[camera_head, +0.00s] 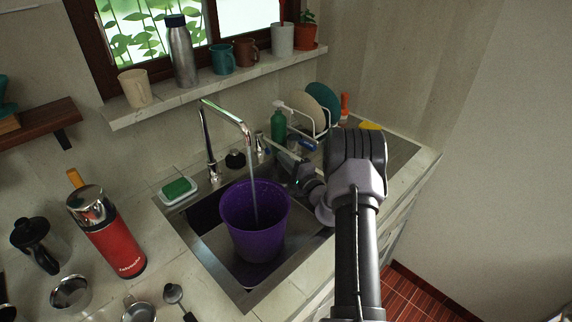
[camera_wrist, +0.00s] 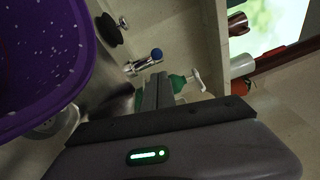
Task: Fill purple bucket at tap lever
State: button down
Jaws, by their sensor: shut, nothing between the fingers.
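The purple bucket (camera_head: 256,225) stands upright in the sink under the tap spout (camera_head: 246,128). A thin pale stream of water runs from the spout down into it; the water level cannot be made out. The bucket's speckled inner wall (camera_wrist: 38,60) fills the left of the wrist view. The chrome tap lever (camera_wrist: 144,63) with a blue tip is just beyond my fingertips in the wrist view. My gripper (camera_wrist: 154,84) is shut and empty, close to the lever. Contact cannot be told. In the head view my arm partly hides the gripper.
A green soap bottle (camera_head: 278,127) and a dish rack with plates (camera_head: 322,103) stand behind the gripper. A green sponge in a dish (camera_head: 179,189) is left of the sink. A red flask (camera_head: 108,232) and metal cups stand on the left counter. Mugs line the sill above.

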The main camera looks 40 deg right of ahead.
aim_at(269, 150)
jog(key=w+b, duration=0.1)
jog(key=w, duration=0.5)
jog(key=shift+w+d, duration=0.15)
jog(key=shift+r, duration=0.1)
jog(key=shift+w+a+b, duration=0.15)
jog(key=shift+a+b, duration=0.35)
jog(key=shift+a, duration=0.4)
jog(key=shift+r, duration=0.1)
